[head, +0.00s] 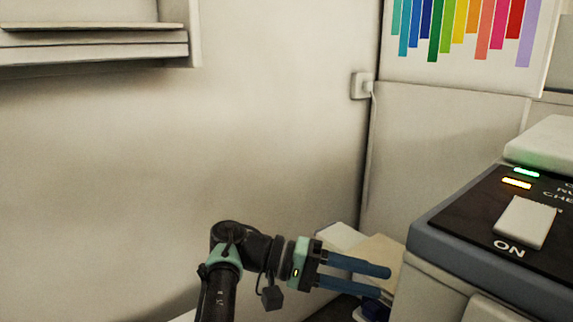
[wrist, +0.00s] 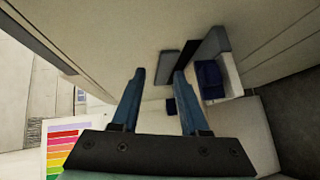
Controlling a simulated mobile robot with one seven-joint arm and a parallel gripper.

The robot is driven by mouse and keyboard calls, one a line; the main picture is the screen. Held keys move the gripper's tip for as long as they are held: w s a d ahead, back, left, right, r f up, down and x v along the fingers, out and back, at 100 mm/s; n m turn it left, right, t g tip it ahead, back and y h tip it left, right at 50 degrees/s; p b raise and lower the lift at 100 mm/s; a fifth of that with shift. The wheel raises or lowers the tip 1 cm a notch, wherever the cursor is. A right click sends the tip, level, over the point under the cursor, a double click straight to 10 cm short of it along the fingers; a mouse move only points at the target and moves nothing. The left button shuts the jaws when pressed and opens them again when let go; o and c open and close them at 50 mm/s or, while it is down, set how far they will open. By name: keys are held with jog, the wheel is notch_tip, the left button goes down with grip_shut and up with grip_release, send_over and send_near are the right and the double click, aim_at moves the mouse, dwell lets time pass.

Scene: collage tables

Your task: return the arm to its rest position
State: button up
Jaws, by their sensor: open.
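My arm rises from the bottom of the head view and bends to the right at its wrist. My gripper (head: 388,282) has two blue fingers, spread apart with nothing between them. It points right, toward the side of the grey machine. In the wrist view my gripper (wrist: 157,72) also shows open and empty, with a gap between the fingertips.
A grey machine (head: 437,262) with a dark panel, lit lamps and a switch marked ON stands close at right. Pale box-like items (head: 345,240) lie behind the gripper. A shelf (head: 95,45) hangs upper left. The wall area left of my arm is clear.

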jog(key=w+d+r+t+y+p, duration=0.2)
jog(key=w+d+r+t+y, duration=0.15)
jog(key=w+t, duration=0.3)
jog(key=a+r+t+y, duration=0.3)
jog(key=r+t, duration=0.7)
jog(key=r, duration=0.3)
jog(key=s+a+r+n+t+y+p, duration=0.15)
jog(key=s+a+r+t+y, duration=0.45)
jog(key=s+r, duration=0.6)
jog(key=s+a+r+n+t+y+p, duration=0.15)
jog(key=s+a+r+t+y, duration=0.25)
jog(key=s+a+r+t, duration=0.55)
notch_tip(320, 180, up, 40)
jog(key=d+g+p, duration=0.1)
jog(key=d+p, duration=0.1)
jog(key=p, duration=3.5)
jog(key=shift+s+d+f+g+h, duration=0.25)
jog(key=shift+s+g+h, duration=0.1)
jog(key=shift+s+g, duration=0.1)
